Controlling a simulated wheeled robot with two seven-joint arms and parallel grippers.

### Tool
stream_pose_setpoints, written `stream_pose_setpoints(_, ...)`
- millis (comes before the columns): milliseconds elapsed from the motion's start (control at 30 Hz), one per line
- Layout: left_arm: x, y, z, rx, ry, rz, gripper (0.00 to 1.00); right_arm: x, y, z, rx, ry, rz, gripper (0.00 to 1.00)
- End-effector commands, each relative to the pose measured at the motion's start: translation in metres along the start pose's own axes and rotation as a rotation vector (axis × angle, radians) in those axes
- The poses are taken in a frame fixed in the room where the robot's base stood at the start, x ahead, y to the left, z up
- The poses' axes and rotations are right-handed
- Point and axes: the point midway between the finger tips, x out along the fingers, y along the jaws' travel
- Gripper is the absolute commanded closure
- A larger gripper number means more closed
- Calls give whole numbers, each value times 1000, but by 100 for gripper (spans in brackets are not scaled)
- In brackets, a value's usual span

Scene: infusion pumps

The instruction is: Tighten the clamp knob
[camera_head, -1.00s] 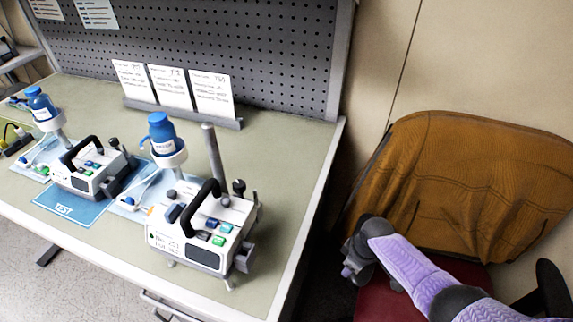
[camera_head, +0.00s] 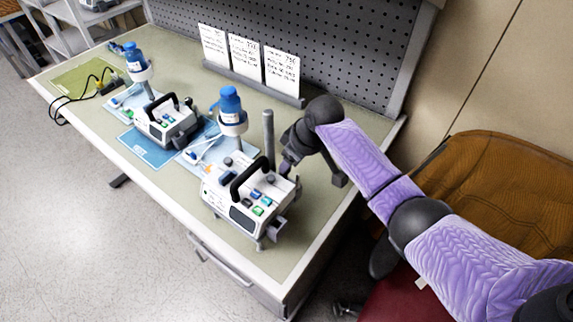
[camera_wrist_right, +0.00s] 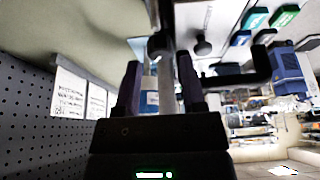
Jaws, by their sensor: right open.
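The nearer white infusion pump (camera_head: 228,209), with a black carry handle (camera_head: 250,172), stands at the table's right end beside a grey upright pole (camera_head: 268,138). My right gripper (camera_head: 287,166) is at the pump's back right, close to the pole; it hides part of that corner. In the right wrist view, its two dark fingers (camera_wrist_right: 158,68) are open, with the pole and a dark round knob (camera_wrist_right: 158,45) showing between them. I cannot tell whether they touch the knob. A second dark knob (camera_wrist_right: 203,47) shows to its right. My left gripper is out of view.
A second pump (camera_head: 160,130) stands farther left on a blue mat (camera_head: 146,150). Blue bottles (camera_head: 230,101) sit in white holders. Note cards (camera_head: 281,73) stand before the pegboard (camera_head: 335,50). A brown chair (camera_head: 500,190) is right of the table.

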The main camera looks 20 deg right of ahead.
Motion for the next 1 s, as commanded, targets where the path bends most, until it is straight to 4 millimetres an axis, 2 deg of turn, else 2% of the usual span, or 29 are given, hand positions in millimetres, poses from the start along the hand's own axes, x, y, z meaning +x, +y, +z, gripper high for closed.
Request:
stream_pose_setpoints(33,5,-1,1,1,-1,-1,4,10,0,1,0,-1,-1,48)
stream_pose_setpoints(133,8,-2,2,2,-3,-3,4,20,0,1,0,-1,0,48)
stream_pose_setpoints(467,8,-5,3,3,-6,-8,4,24,0,0,-1,0,1,48)
stream_pose_setpoints(500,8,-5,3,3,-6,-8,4,24,0,0,-1,0,1,50)
stream_pose_setpoints(733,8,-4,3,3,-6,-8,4,24,0,0,-1,0,1,99)
stream_pose_setpoints(1000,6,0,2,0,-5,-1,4,24,0,0,8,0,4,100)
